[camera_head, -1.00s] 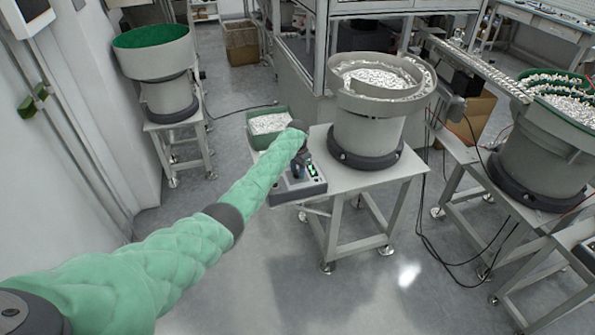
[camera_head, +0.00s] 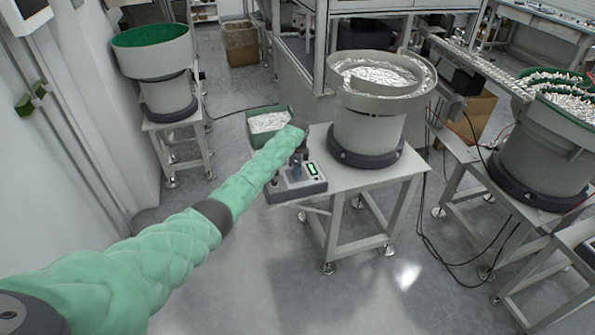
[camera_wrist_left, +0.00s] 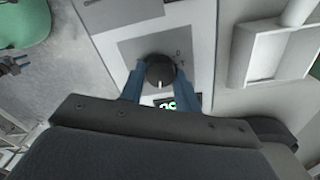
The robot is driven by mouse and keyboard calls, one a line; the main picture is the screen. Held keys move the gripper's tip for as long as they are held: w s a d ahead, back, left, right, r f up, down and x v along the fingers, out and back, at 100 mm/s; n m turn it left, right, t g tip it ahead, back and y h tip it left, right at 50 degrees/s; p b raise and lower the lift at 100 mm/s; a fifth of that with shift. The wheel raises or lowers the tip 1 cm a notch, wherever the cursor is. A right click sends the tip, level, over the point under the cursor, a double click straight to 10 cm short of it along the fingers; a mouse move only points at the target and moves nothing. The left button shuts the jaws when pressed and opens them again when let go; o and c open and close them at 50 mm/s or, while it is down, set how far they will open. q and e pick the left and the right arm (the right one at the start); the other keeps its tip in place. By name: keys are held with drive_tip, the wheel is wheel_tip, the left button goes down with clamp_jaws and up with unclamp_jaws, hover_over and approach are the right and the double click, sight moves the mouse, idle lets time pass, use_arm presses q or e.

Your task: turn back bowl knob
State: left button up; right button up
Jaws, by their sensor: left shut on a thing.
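The knob (camera_wrist_left: 160,72) is round and dark with a white pointer line, on the face of a control box; it shows in the left wrist view. My left gripper (camera_wrist_left: 158,80) has its blue fingers on both sides of the knob and is shut on it. In the head view my left gripper (camera_head: 296,168) reaches down to the control box (camera_head: 300,185), which sits at the left end of the bowl's stand. The knob is hidden there by the gripper. The back bowl (camera_head: 368,120) holds shiny small parts.
A green bin (camera_head: 268,124) of shiny parts is just behind the control box. A green-lined bowl (camera_head: 155,60) stands at the back left, and another bowl feeder (camera_head: 545,150) is at the right. The floor in front of the stand is clear.

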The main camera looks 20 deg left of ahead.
use_arm(q)
drive_tip(key=shift+w+a+r+m, duration=0.1)
drive_tip(key=shift+r+m, duration=0.05)
drive_tip(key=shift+m, duration=0.75)
drive_tip(key=shift+m+b, duration=0.35)
drive_tip(key=shift+m, duration=0.05)
drive_tip(key=shift+r, duration=0.1)
drive_tip(key=o, duration=1)
use_arm(e)
drive_tip(key=shift+w+a+r, duration=0.45)
drive_tip(key=shift+w+r, duration=0.05)
drive_tip(key=shift+r, duration=0.05)
